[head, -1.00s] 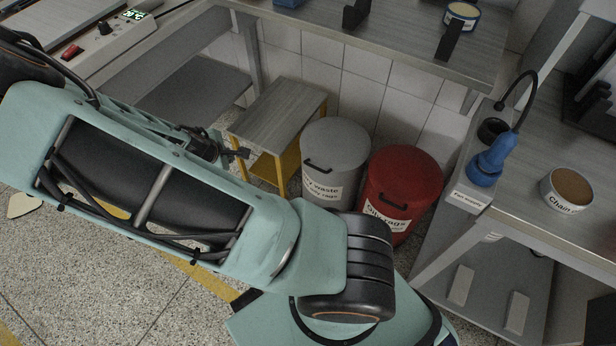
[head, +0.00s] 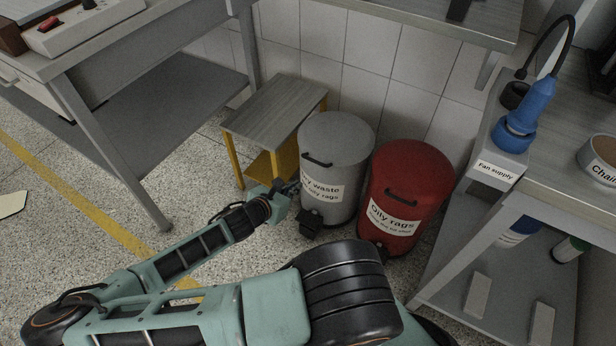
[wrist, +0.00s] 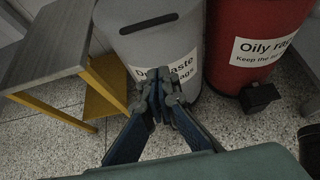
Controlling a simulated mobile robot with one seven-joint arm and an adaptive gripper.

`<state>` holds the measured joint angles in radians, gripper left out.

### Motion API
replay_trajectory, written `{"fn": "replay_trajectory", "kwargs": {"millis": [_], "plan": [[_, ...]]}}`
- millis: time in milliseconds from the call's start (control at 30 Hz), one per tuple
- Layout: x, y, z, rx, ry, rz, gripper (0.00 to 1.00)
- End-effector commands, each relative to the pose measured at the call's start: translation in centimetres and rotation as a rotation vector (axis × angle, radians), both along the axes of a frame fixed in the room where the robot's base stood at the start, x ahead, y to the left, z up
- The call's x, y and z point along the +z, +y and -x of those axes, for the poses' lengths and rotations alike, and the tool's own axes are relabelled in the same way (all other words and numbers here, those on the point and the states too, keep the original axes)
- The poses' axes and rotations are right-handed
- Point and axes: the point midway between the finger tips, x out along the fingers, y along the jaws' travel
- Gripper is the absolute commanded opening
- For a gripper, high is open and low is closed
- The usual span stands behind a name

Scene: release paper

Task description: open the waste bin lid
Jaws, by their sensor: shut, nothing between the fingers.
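The grey waste bin (head: 337,160) stands on the floor against the tiled wall, with its lid closed. The bin also fills the upper middle of the wrist view (wrist: 150,45). My gripper (wrist: 158,80) is shut and empty, its fingertips in front of the grey bin's label. In the head view my gripper (head: 288,188) is low at the bin's left front; whether it touches is unclear.
A red bin (head: 405,185) labelled "Oily rags" stands close on the right. A small table (head: 275,112) with yellow legs is close on the left. A bench with a blue device (head: 535,105) is at the right. Floor in front is partly clear.

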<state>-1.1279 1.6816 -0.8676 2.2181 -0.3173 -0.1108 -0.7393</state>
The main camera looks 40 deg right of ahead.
Motion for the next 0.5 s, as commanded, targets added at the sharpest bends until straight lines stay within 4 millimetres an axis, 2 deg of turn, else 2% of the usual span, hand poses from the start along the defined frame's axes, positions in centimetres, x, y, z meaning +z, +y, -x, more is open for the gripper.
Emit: {"fn": "replay_trajectory", "kwargs": {"millis": [167, 500], "plan": [[-1.1, -1.4, -0.5, 0.001, 0.002, 0.004, 0.0], [-5.0, -7.1, -2.8, -0.002, 0.001, 0.003, 0.0]]}}
